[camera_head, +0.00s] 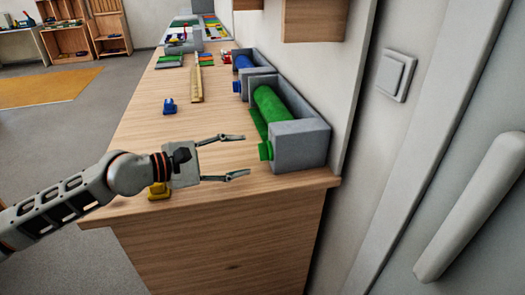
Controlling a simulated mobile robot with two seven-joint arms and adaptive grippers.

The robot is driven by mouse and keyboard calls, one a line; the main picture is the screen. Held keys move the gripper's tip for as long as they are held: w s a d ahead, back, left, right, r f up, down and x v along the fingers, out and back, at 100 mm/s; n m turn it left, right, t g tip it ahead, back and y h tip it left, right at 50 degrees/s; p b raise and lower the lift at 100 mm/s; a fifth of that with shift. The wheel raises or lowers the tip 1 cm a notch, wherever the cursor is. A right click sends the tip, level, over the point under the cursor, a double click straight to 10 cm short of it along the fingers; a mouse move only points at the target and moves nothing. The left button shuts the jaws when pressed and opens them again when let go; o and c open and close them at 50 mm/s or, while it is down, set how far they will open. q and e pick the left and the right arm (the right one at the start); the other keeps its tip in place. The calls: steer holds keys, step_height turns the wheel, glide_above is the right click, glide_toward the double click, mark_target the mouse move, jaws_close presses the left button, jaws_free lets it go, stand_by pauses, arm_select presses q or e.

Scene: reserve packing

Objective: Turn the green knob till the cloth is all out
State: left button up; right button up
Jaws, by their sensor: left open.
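The green knob (265,151) sticks out of the left side of a grey box (301,146) at the near right end of the wooden counter. A roll of green cloth (273,106) lies in this box, and a strip of green cloth (257,124) hangs out along its left side. How much cloth is still on the roll I cannot tell. My left gripper (240,156) is open, its two fingers pointing right toward the knob, a short gap away and empty. My right gripper is not in view.
A second grey box with a blue roll (243,62) and blue knob stands behind. A blue toy (169,106), a yellow piece (158,191) partly behind my arm and a wooden strip (197,82) lie on the counter (140,130). A wall and door stand right.

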mark_target(265, 152)
arm_select(q)
steer(key=x, duration=0.6)
steer(key=shift+w+d, duration=0.15)
steer(key=shift+d, duration=0.05)
steer(key=c, duration=1)
